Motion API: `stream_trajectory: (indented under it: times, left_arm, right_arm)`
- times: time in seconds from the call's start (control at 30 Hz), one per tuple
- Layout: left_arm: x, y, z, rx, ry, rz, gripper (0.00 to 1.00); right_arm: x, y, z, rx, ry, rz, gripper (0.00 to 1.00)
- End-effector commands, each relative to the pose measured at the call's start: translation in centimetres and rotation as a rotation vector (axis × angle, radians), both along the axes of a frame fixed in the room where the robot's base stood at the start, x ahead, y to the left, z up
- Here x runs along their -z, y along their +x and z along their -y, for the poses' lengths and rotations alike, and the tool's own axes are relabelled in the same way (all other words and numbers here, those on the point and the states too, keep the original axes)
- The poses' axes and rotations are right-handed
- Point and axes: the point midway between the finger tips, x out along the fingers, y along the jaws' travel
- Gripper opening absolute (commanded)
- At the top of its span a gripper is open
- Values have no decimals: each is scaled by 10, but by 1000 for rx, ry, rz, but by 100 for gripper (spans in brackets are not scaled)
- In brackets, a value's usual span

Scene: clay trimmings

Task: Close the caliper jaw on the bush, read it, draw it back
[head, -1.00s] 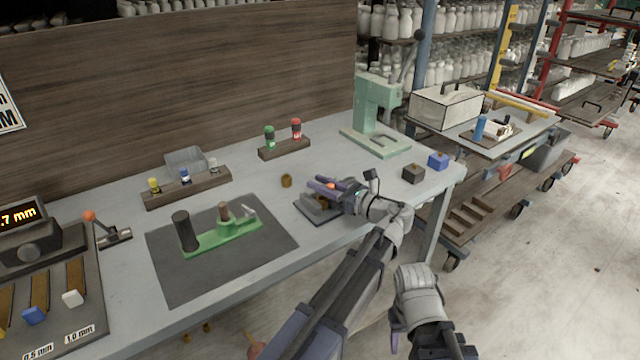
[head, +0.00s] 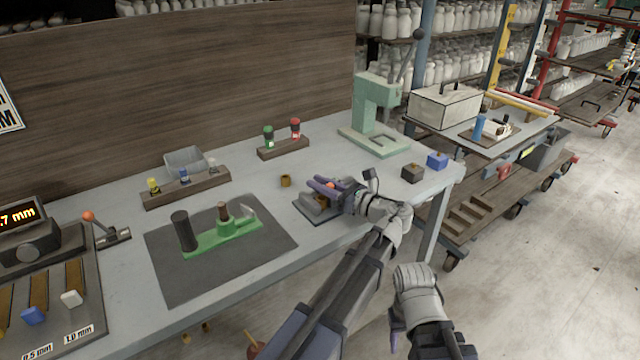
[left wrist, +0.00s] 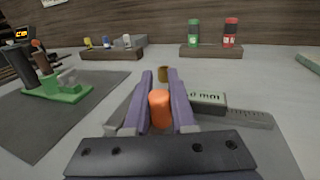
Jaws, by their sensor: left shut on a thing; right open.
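The caliper (head: 306,210) lies on the table near its front edge, on a dark base. My left gripper (head: 325,187) is shut on its orange knob (left wrist: 160,108); purple fingers stand on both sides of the knob in the left wrist view. To the right there is a grey ruled beam (left wrist: 245,116) and a label or readout (left wrist: 207,100) ending in "0 mm", its left part hidden by a finger. A small brass bush (head: 286,181) stands on the table beyond the caliper, apart from my fingers. My fingers hide the jaws. My right gripper (head: 396,338) is open and empty, below the table edge.
A dark mat (head: 175,285) with a green fixture (head: 232,231) lies left of the caliper. Racks with small bottles (head: 284,147) stand behind. A green press (head: 375,125) and two small blocks (head: 413,173) are to the right. A display box (head: 25,240) stands far left.

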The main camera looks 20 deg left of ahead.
Motion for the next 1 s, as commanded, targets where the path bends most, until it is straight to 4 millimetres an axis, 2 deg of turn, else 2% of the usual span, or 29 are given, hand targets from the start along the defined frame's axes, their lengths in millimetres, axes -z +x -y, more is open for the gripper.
stream_trajectory:
  times: [0.4, 0.67, 0.9, 0.93, 1.0]
  left_arm:
    - [0, 0, 0, 0, 0, 0, 0]
    - [0, 23, 17, 2, -1, 0, 0]
    - [0, 21, 16, 0, -1, 0, 0]
    - [0, 21, 16, 0, -1, 0, 26]
    - [0, 20, 16, 0, 0, 0, 34]
  right_arm:
    - [0, 0, 0, 0, 0, 0, 50]
    - [0, 0, 0, 0, 0, 0, 50]
    - [0, 0, 0, 0, 0, 0, 50]
    - [0, 0, 0, 0, 0, 0, 50]
    - [0, 0, 0, 0, 0, 0, 50]
